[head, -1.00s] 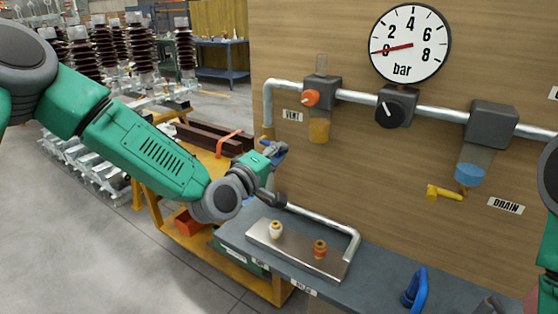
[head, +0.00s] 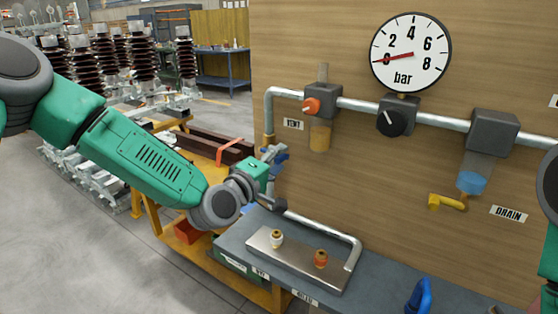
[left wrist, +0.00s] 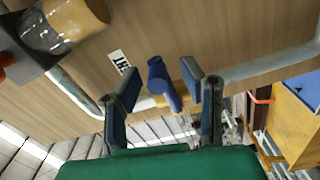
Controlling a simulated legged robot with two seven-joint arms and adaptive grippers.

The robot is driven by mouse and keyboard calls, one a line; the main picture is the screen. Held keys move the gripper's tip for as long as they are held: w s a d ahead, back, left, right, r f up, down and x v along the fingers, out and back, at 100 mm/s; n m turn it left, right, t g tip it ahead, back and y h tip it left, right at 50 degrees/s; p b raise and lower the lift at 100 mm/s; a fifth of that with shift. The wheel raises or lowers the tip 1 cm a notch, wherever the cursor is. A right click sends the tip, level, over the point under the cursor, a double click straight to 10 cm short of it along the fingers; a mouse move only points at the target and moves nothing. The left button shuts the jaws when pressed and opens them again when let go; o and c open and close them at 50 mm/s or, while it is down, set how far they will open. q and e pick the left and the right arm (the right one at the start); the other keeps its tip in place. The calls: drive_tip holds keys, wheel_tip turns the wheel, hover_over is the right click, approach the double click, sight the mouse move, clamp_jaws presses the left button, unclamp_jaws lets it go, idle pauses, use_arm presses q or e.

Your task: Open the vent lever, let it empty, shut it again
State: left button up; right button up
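The vent lever is a blue handle on a brass valve at the lower end of the vent pipe. In the left wrist view the blue lever (left wrist: 160,80) lies between my left gripper's fingers (left wrist: 155,93), with gaps on both sides. The fingers are open. In the head view my left gripper (head: 271,160) is at the pipe's lower end, below the VENT label (head: 293,124), and largely hides the lever. The round gauge (head: 411,54) has its red needle near 0 bar. My right arm shows only at the right edge; its gripper is out of view.
Below stands a grey bench (head: 237,236) with a steel tray (head: 262,257) and a bent pipe over it. A yellow drain lever (head: 447,202) is at the right of the board, a blue handle (head: 420,297) at the bench front. A yellow cart (head: 187,237) stands behind my left arm.

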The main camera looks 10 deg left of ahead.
use_arm(q)
drive_tip(key=shift+s+a, duration=0.1)
drive_tip(key=shift+s, duration=0.15)
drive_tip(key=v, duration=1.1)
drive_tip(key=shift+s, duration=0.2)
drive_tip(key=shift+a, duration=0.1)
